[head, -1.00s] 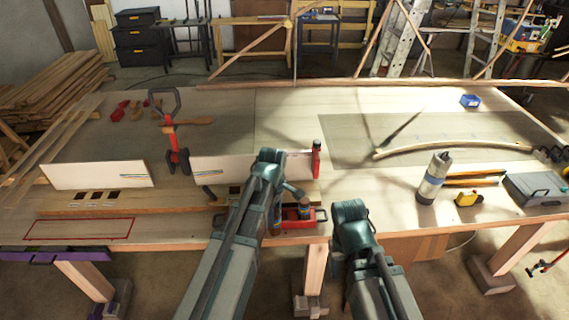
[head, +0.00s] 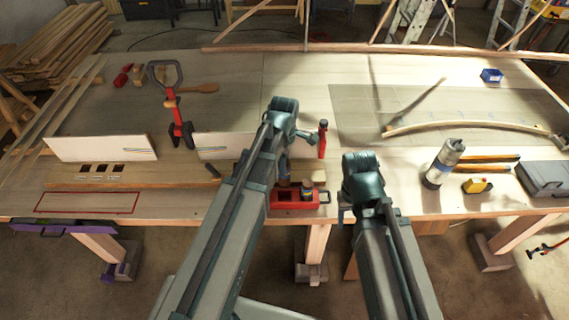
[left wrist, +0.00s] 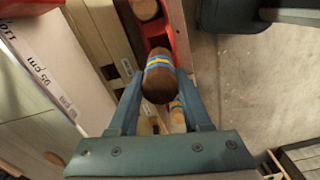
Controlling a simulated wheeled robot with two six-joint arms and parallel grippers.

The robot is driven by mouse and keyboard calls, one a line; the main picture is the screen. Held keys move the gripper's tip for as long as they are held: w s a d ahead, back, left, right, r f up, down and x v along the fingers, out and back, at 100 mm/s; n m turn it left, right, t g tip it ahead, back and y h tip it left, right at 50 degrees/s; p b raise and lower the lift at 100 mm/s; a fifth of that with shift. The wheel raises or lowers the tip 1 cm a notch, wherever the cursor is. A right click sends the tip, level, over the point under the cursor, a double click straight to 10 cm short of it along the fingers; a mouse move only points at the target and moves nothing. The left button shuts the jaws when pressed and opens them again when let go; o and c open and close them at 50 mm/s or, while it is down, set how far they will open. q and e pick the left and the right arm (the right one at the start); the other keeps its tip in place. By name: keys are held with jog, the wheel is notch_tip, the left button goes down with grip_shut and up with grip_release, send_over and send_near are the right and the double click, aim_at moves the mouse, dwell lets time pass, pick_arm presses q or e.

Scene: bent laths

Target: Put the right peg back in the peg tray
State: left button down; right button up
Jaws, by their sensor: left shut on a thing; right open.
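My left gripper (left wrist: 162,100) is shut on a brown wooden peg (left wrist: 159,82) with blue and yellow bands. In the head view this gripper (head: 284,176) is over the red peg tray (head: 290,198) at the table's front edge; the tray's red side also shows in the left wrist view (left wrist: 181,35). Another banded peg (left wrist: 177,116) shows between the fingers, beyond the held one. A peg (head: 307,187) stands at the tray's right part. I cannot tell whether the held peg is seated in a hole. My right gripper (head: 344,212) is open and empty, right of the tray.
A bottle (head: 442,163) and yellow tape measure (head: 478,185) are at the right.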

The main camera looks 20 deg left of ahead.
aim_at(284, 185)
pick_arm(q)
jog(key=shift+f+b, duration=3.55)
jog(key=shift+f, duration=0.3)
jog(key=shift+f+b, duration=1.45)
jog(key=shift+b, duration=0.05)
jog(key=shift+c, duration=1.4)
grip_release()
notch_tip(284, 185, up, 9)
jog(key=p, duration=0.9)
jog(key=shift+r, duration=0.1)
